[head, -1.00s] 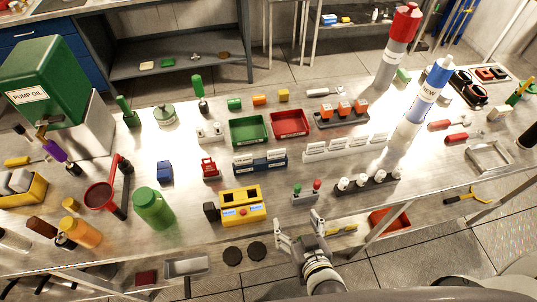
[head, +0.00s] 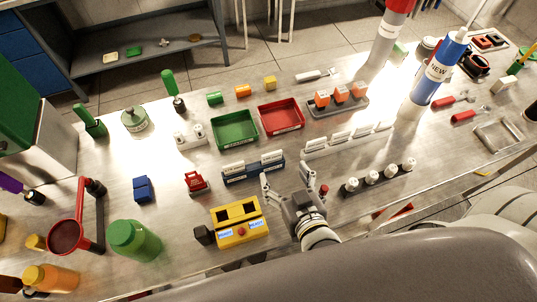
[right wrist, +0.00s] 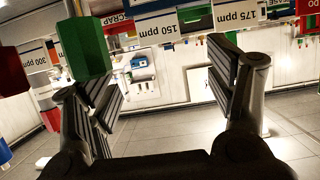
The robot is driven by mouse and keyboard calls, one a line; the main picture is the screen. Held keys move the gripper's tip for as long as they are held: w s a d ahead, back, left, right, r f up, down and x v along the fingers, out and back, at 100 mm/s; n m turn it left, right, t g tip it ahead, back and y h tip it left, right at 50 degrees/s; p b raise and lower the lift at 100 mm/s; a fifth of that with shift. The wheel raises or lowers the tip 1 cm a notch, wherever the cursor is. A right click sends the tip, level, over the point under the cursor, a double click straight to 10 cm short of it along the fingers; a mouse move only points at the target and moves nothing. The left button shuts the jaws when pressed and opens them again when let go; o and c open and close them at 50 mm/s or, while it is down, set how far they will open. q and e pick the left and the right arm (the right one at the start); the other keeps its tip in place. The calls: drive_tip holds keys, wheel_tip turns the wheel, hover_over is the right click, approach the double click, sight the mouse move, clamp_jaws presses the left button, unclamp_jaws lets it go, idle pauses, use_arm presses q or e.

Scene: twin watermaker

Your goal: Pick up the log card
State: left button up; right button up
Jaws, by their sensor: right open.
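A blue holder (head: 240,178) with two white cards (head: 272,156) stands in the middle of the bench in the head view. A white rack (head: 318,148) with several white cards is to its right. I cannot read which card is the log card. My right gripper (head: 287,182) is open and empty, just in front of the blue holder's right end and apart from the cards. In the right wrist view, the open fingers (right wrist: 165,85) have nothing between them; labels with ppm values (right wrist: 168,24) show beyond them. My left gripper is not in view.
A yellow box (head: 240,224) stands front left of my right gripper. A dark rack with white knobs (head: 378,180) is to its right. A red button (head: 323,189) is close beside it. Green (head: 216,144) and red (head: 262,122) trays lie behind the blue holder.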

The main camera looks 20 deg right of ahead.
sight(272, 155)
drive_tip(key=p+x, duration=0.1)
drive_tip(key=x, duration=0.3)
drive_tip(key=shift+w, duration=0.1)
drive_tip(key=shift+w+f, duration=0.2)
drive_tip(key=shift+w, duration=0.4)
drive_tip(key=p+x, duration=0.1)
drive_tip(key=x, duration=0.4)
drive_tip(key=shift+a, duration=0.1)
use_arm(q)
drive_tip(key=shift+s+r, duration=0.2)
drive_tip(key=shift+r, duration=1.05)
use_arm(e)
drive_tip(key=shift+s, duration=0.1)
drive_tip(key=c, duration=1)
